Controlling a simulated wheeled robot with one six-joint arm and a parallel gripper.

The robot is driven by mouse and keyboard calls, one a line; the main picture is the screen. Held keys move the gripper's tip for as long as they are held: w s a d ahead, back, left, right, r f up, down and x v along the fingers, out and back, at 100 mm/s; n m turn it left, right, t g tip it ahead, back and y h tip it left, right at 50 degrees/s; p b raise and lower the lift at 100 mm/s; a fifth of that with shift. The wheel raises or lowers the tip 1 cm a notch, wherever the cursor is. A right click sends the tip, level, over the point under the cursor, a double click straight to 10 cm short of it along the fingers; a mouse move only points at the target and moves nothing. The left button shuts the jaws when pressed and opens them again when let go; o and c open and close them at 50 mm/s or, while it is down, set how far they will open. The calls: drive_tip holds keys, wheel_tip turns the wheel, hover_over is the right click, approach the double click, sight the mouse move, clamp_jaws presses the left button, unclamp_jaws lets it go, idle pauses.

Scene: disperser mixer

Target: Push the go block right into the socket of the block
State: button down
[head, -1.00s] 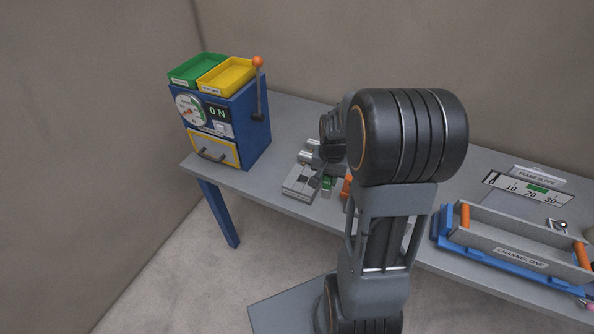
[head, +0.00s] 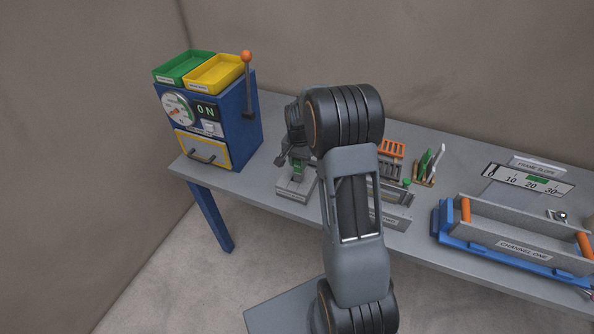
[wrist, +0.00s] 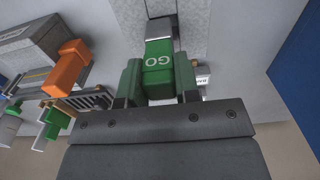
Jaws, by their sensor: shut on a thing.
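The green go block (wrist: 158,72), lettered GO, is between the two fingers of my gripper (wrist: 158,84) in the wrist view. My gripper is shut on it. A darker grey part (wrist: 159,28) adjoins the far end of the go block, in front of a pale grey surface. In the head view my gripper (head: 296,158) is over the grey block (head: 296,190) at the table's front left, with a bit of green showing above it. The socket is hidden, so I cannot tell how deep the go block sits.
The blue machine (head: 232,130), its display reading ON, stands left of the grey block. Right of my arm are an orange rack (head: 391,149), a holder with green and white tools (head: 427,168) and the blue-based channel (head: 520,246). The table between machine and block is clear.

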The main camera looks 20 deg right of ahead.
sight(297, 168)
drive_tip(key=shift+w+a+f, duration=0.1)
drive_tip(key=shift+w+f, duration=0.2)
drive_tip(key=shift+f, duration=0.15)
drive_tip(key=shift+w+f+b, duration=0.15)
drive_tip(key=shift+f+b, duration=1.05)
drive_tip(key=shift+f, duration=0.3)
drive_tip(key=shift+f, duration=0.15)
drive_tip(key=shift+f, duration=0.1)
drive_tip(key=c, duration=0.8)
unclamp_jaws()
drive_tip(key=shift+c, duration=0.2)
